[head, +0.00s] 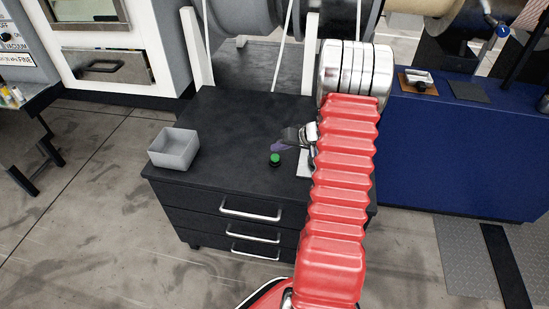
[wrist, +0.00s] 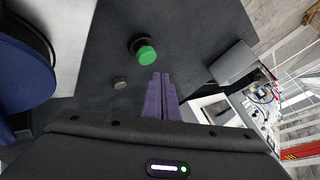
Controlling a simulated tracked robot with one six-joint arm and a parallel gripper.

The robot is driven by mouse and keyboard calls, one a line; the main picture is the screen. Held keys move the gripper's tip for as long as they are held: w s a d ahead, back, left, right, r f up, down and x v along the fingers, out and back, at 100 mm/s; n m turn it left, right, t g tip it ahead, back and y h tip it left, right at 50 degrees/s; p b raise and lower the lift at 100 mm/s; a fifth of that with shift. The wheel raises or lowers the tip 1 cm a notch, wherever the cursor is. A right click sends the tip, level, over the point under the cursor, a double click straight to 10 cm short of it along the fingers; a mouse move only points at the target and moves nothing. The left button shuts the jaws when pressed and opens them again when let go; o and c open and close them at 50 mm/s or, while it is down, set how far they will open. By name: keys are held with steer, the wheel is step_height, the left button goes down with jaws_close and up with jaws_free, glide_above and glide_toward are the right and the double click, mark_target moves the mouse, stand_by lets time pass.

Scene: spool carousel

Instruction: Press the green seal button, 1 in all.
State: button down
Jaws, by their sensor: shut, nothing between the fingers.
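The green seal button (head: 275,159) sits on a dark round base on the black top of a drawer cabinet (head: 225,178), near its front edge. In the wrist view the green button (wrist: 146,55) is just beyond and slightly left of my fingertips. My gripper (head: 279,147) is just behind the button in the head view, with its purple fingers together and empty. The closed fingers also show in the wrist view (wrist: 161,77). A gap seems to show between fingertips and button, but its height is hard to tell. My red arm hides the cabinet's right part.
A grey open box (head: 174,149) stands on the cabinet's left side. Pale uprights and large spools (head: 240,15) stand at the back. A blue cabinet (head: 450,150) is on the right. The cabinet top between box and button is clear. A small grey knob (wrist: 120,83) shows in the wrist view.

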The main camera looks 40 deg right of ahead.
mark_target(278, 158)
steer(key=shift+f, duration=0.75)
steer(key=shift+f, duration=0.95)
stand_by(2.5)
steer(key=shift+r, duration=1.05)
steer(key=shift+r, duration=2.5)
steer(key=shift+w, duration=0.1)
